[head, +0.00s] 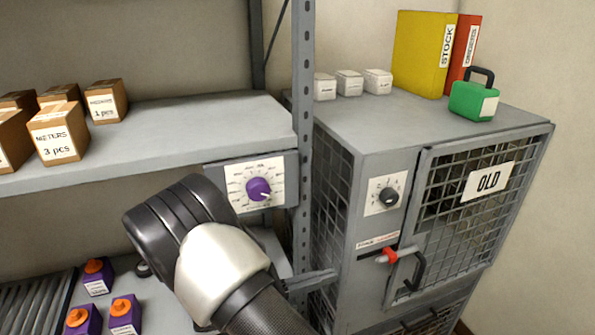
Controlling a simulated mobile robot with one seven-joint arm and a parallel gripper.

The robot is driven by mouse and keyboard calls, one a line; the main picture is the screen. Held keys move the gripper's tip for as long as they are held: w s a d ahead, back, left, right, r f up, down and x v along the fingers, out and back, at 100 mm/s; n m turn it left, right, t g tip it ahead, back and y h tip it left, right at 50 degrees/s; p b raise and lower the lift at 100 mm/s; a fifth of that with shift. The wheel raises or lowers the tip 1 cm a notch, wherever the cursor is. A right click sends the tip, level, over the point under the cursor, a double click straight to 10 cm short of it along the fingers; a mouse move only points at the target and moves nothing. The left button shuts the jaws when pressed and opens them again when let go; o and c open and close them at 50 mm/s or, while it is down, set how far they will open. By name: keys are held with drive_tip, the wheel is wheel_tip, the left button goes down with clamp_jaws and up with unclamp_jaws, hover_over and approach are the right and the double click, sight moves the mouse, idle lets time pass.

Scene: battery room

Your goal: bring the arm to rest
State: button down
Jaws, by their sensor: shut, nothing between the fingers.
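Part of my arm (222,262), with black and white links, rises from the bottom middle of the head view. It stands in front of the shelf rack, just below and left of the purple dial. My gripper cannot be made out in this view. I see nothing held.
An upper shelf (190,132) holds several cardboard boxes (58,132). A purple dial (258,189) hangs under its edge. Purple-and-orange items (97,277) lie below. At right, a grey mesh cabinet (370,135) has a red-tipped latch (388,255) and carries binders (425,53) and a green padlock-shaped box (473,101).

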drive_tip(key=s+d+r+m+g+y, duration=0.2)
drive_tip(key=s+d+r+m+y, duration=0.2)
drive_tip(key=s+r+m+y, duration=0.35)
drive_tip(key=s+d+r+m+g+y, duration=0.2)
drive_tip(key=s+d+r+m+y, duration=0.1)
drive_tip(key=s+r+m+y, duration=0.5)
wheel_tip(320, 180, up, 24)
drive_tip(key=s+a+m+t+y+p, duration=0.1)
drive_tip(key=m+t+p, duration=0.3)
drive_tip(key=p, duration=1.4)
drive_tip(key=shift+a+f+m, duration=0.15)
drive_tip(key=shift+a+m, duration=0.15)
drive_tip(key=shift+m, duration=0.65)
drive_tip(key=shift+y, duration=0.25)
